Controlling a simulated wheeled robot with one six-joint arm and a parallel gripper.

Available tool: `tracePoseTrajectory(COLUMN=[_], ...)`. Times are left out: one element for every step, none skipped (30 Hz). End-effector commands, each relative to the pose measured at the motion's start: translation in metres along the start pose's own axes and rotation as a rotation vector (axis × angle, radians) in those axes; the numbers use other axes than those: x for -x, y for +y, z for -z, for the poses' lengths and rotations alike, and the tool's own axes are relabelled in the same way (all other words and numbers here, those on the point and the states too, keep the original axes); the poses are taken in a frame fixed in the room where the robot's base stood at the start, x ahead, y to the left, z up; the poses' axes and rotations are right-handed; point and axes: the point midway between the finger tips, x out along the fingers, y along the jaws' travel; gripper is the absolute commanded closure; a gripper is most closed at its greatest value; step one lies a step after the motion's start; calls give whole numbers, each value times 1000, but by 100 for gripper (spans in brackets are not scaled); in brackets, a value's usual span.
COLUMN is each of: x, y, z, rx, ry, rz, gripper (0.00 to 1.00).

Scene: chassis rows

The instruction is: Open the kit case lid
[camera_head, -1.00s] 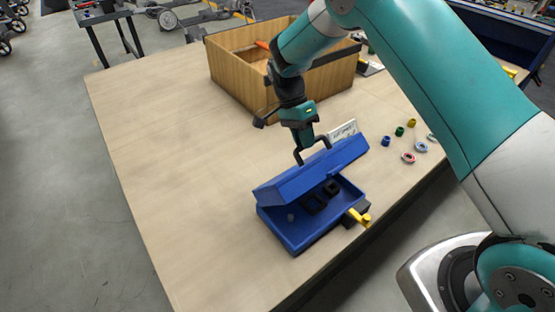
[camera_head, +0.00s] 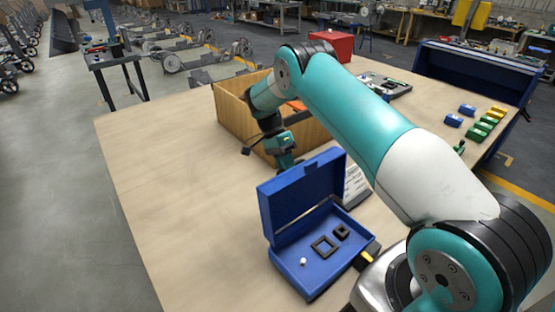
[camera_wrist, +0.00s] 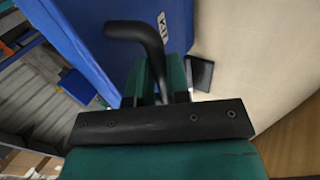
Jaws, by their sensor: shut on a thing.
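The blue kit case (camera_head: 318,262) stands on the wooden table with its lid (camera_head: 302,192) raised to about upright. Inside its base lie two black square frames (camera_head: 324,246) and a small white piece (camera_head: 303,261). My gripper (camera_head: 287,162) is behind the lid, its fingers mostly hidden by it. In the wrist view my gripper (camera_wrist: 160,85) is shut on the black lid handle (camera_wrist: 140,32), which stands out from the blue lid face (camera_wrist: 88,35).
A wooden box (camera_head: 232,115) stands behind the case. A white printed card (camera_head: 355,185) is right of the lid. Blue, green and yellow blocks (camera_head: 484,125) lie at the table's far right. The table's left side is clear.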

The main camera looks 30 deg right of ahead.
Motion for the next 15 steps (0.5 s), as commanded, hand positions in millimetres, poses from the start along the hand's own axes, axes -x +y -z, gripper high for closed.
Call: tracePoseTrajectory(x=[-10,-10,-11,-12,-13,-13,-14,-14,-15,-15,-15,-15,-15,-15,-15], y=[1,1,1,1,1,1,1,1,1,1,1,1,1,1,0], z=[2,3,4,4,5,5,5,6,6,6,6,5,5,5,5], rx=[2,-1,-1,-3,-2,-4,-4,-4,-4,-4,-4,-4,-3,-3,-3], ry=[-4,-5,-5,-5,-6,-6,-6,-6,-6,-6,-6,-6,-6,-5,-5], rz=[-26,-33,-39,-44,-48,-53,-56,-59,-61,-63,-64,-65,-65,-65,-65], gripper=[100,100,100,100,100,100,100,100,100,100,100,100,100,100,100])
